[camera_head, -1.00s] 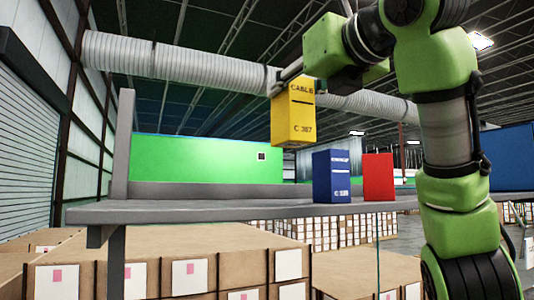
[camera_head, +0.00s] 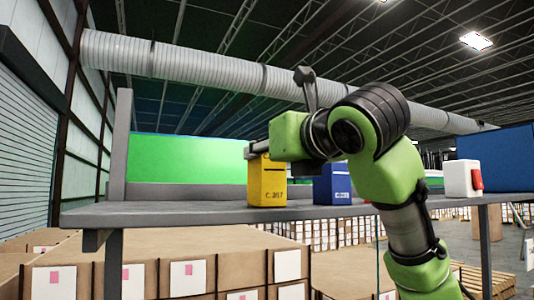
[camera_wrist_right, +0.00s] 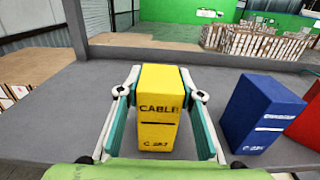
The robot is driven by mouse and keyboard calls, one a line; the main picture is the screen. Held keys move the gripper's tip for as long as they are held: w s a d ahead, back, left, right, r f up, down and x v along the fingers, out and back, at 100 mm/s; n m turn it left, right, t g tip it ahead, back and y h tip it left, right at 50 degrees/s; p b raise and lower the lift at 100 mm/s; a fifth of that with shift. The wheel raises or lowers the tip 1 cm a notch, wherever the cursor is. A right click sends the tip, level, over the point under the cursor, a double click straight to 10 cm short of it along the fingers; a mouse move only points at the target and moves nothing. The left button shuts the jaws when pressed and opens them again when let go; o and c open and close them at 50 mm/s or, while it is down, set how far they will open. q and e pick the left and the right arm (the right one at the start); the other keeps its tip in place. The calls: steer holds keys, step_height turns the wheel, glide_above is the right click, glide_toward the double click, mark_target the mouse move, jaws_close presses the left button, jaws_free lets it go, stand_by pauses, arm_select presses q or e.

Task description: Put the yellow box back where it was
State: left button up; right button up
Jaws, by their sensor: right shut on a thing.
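The yellow box (camera_head: 267,184), marked "CABLE", is upright at the shelf's surface, left of the blue box. In the right wrist view, the fingers (camera_wrist_right: 160,88) press the two sides of the yellow box (camera_wrist_right: 158,125). Its base appears to rest on the grey shelf (camera_head: 170,212), but I cannot tell whether a small gap remains. The blue box (camera_head: 334,186) stands to its right, apart from it; it also shows in the right wrist view (camera_wrist_right: 258,115). My left gripper is not in view.
A white block with a red part (camera_head: 462,180) sits further right on the shelf. The shelf is clear left of the yellow box, up to an upright post (camera_head: 121,145).

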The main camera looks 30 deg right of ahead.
steer(key=shift+s+a+f, duration=0.1)
steer(key=o, duration=1.2)
steer(key=shift+s, duration=0.2)
steer(key=s+b, duration=0.3)
steer(key=s, duration=0.8)
steer(key=shift+s+a, duration=0.25)
steer(key=shift+a, duration=0.15)
